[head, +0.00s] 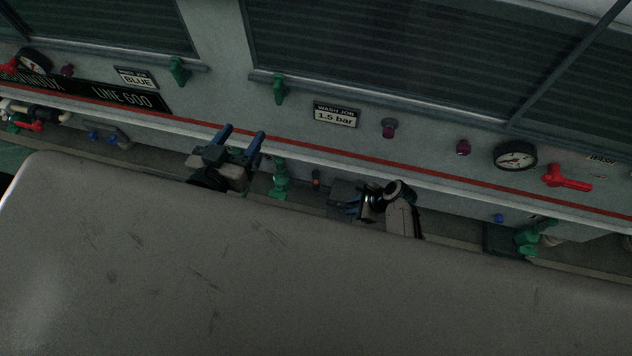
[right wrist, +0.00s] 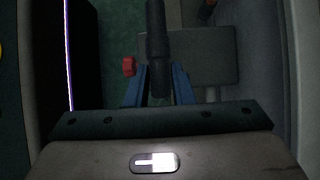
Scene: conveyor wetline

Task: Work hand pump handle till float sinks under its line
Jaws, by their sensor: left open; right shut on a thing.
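My right gripper (head: 352,206) is low at the front of the machine, beside a dark grey box (head: 343,188). In the right wrist view its blue fingers (right wrist: 160,82) are shut on a black rod, which looks like the pump handle (right wrist: 156,35). The rod runs up the picture, away from the palm, over the grey box (right wrist: 205,55). My left gripper (head: 242,138) is open and empty, with its two blue fingers apart in front of the machine's panel. I cannot make out the float or its line in either view.
A grey surface (head: 300,290) fills the lower head view. The panel carries a red valve handle (head: 568,179), a gauge (head: 514,157), a "1.5 bar" label (head: 336,115) and green fittings (head: 280,180). A small red part (right wrist: 129,66) lies left of the rod.

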